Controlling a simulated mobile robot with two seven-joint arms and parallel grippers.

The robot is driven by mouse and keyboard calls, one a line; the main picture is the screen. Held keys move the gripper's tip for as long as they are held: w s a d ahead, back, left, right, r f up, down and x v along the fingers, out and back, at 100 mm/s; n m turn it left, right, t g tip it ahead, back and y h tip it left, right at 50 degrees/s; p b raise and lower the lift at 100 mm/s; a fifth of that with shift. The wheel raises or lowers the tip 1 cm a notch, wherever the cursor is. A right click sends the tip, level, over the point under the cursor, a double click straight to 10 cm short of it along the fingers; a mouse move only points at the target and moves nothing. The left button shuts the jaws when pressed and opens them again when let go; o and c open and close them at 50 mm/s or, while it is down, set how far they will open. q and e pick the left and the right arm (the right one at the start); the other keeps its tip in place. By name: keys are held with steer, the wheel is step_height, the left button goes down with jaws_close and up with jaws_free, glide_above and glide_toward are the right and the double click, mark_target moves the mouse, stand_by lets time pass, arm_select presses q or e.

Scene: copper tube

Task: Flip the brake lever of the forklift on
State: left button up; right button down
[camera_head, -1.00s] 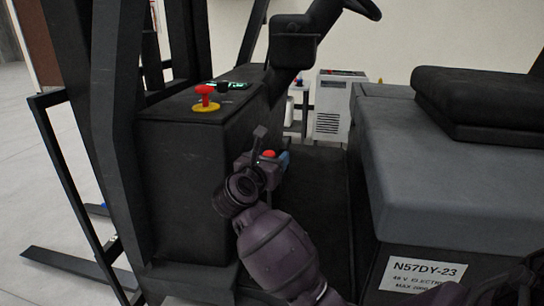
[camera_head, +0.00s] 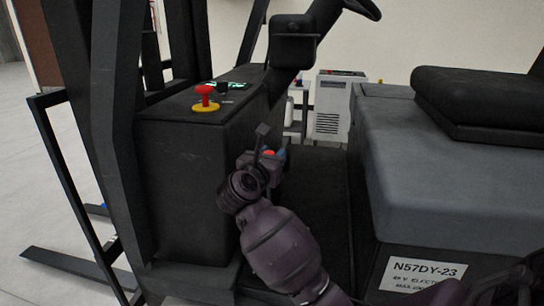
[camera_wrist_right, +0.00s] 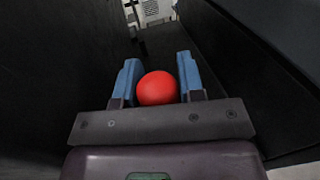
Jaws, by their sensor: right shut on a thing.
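The brake lever shows as a red ball knob (camera_head: 269,153) beside the black front console of the forklift (camera_head: 180,180). In the right wrist view the knob (camera_wrist_right: 157,88) sits between the two blue fingers of my right gripper (camera_wrist_right: 158,82). The right gripper (camera_head: 274,153) is shut on this knob, low beside the console's right side. The lever's shaft is hidden behind the gripper and knob. My left gripper is not in view.
A red knob on a yellow base (camera_head: 205,98) stands on top of the console. The steering column (camera_head: 294,45) rises above. The grey seat base (camera_head: 450,165) stands to the right, with the dark footwell (camera_head: 310,195) between. A white cabinet (camera_head: 331,105) is behind.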

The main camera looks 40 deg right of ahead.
steer(key=shift+s, duration=0.1)
steer(key=s+d+f+m, duration=0.2)
steer(key=s+d+m, duration=0.1)
steer(key=s+d, duration=0.2)
steer(key=s+d+f+m+y+p, duration=0.1)
steer(key=s+d+f+m, duration=0.2)
steer(key=s+d, duration=0.2)
steer(key=shift+s+d+f+m+y+p, duration=0.2)
steer(key=shift+s+f+m+y+p, duration=0.15)
steer(key=shift+s, duration=0.7)
steer(key=shift+f, duration=0.1)
steer(key=c, duration=1)
jaws_free()
steer(key=shift+c, duration=0.2)
steer(key=o, duration=0.3)
steer(key=shift+s+d, duration=0.1)
steer(key=shift+s, duration=0.05)
steer(key=shift+r, duration=0.25)
